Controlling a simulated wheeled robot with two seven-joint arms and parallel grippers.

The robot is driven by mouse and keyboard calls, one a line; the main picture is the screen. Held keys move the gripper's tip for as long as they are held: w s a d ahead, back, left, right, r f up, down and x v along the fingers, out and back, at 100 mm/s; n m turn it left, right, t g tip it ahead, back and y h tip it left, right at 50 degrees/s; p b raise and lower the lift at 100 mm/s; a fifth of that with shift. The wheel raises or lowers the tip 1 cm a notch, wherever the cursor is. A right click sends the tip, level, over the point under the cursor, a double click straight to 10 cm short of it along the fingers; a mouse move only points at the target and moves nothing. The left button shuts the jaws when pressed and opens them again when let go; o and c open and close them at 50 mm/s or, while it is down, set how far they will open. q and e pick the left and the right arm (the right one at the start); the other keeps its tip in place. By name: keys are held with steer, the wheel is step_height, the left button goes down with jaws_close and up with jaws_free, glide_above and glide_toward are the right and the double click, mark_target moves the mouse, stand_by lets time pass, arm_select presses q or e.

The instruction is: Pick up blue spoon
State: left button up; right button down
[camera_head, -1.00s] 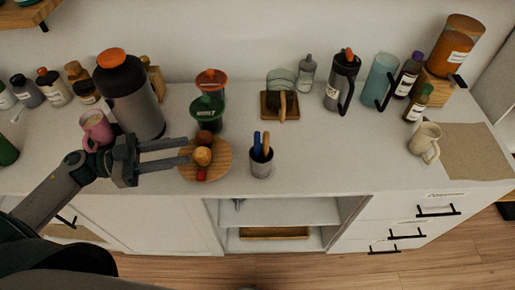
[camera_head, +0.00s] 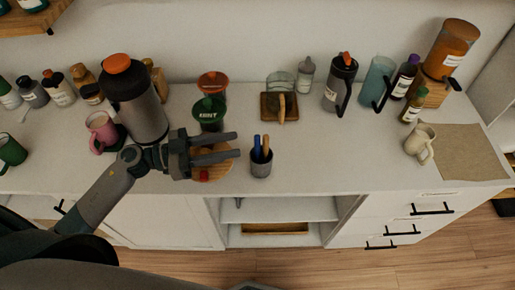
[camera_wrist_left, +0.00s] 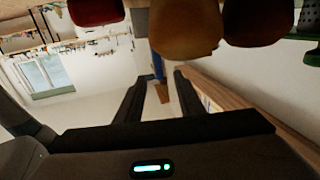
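The blue spoon (camera_head: 257,142) stands upright in a small grey cup (camera_head: 261,169), beside a wooden-handled utensil (camera_head: 266,145). Only the spoon's blue upper part shows. My left gripper (camera_head: 237,145) is open, with its fingers pointing right toward the cup and their tips just left of the blue spoon, apart from it. In the left wrist view, a blue piece (camera_wrist_left: 157,64), likely the spoon, and a brown utensil end (camera_wrist_left: 163,92) show between the two spread fingers. Nothing is held. My right gripper is not in view.
A round wooden board (camera_head: 219,174) with food lies under the left gripper, partly hidden. A large grey flask (camera_head: 135,105) and pink mug (camera_head: 101,131) are near the forearm. The counter right of the cup is clear (camera_head: 330,155).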

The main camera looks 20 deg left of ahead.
mark_target(257, 154)
arm_select(q)
steer(key=shift+d, duration=0.15)
steer(key=p+x, duration=0.2)
steer(key=x, duration=0.3)
steer(key=shift+d+r, duration=0.1)
stand_by(0.4)
jaws_close()
